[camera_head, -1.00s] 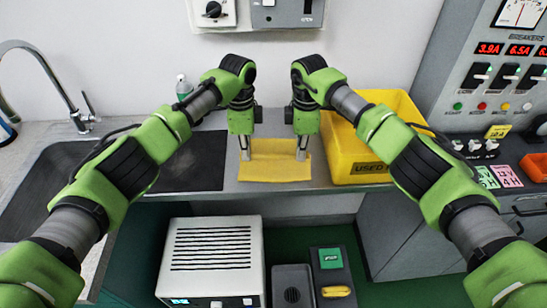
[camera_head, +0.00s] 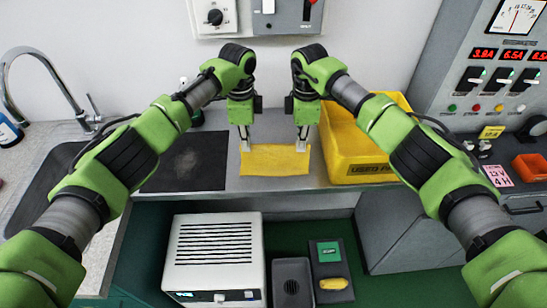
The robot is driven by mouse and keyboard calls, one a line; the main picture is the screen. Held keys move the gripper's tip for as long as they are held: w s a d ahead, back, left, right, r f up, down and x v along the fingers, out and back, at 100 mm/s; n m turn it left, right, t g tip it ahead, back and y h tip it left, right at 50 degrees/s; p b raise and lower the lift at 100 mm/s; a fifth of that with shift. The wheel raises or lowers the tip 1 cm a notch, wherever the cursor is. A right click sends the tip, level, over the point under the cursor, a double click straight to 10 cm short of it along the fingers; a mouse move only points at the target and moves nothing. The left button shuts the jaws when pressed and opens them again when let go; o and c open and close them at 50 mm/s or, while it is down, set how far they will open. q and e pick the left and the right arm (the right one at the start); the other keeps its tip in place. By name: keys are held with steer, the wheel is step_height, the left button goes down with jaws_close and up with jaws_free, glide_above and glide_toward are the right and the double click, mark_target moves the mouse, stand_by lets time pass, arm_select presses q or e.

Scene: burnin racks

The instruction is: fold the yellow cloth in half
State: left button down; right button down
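The yellow cloth (camera_head: 275,162) lies on the grey counter between the sink and the yellow bin. It shows as a wide, short strip with a slightly wavy far edge. My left gripper (camera_head: 245,147) points down at its far left corner. My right gripper (camera_head: 301,146) points down at its far right corner. Both sets of fingertips meet or overlap the far edge in the picture. The fingers are too small and edge-on to show whether they grip the cloth.
A yellow bin (camera_head: 352,167) stands close to the right of the cloth. The counter's front edge is just before the cloth. A white vented unit (camera_head: 213,250) stands below. A breaker panel (camera_head: 490,75) is at right.

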step_height(320, 180, up, 9)
steer(key=p, duration=0.9)
steer(key=shift+d+b, duration=0.1)
steer(key=shift+b, duration=0.2)
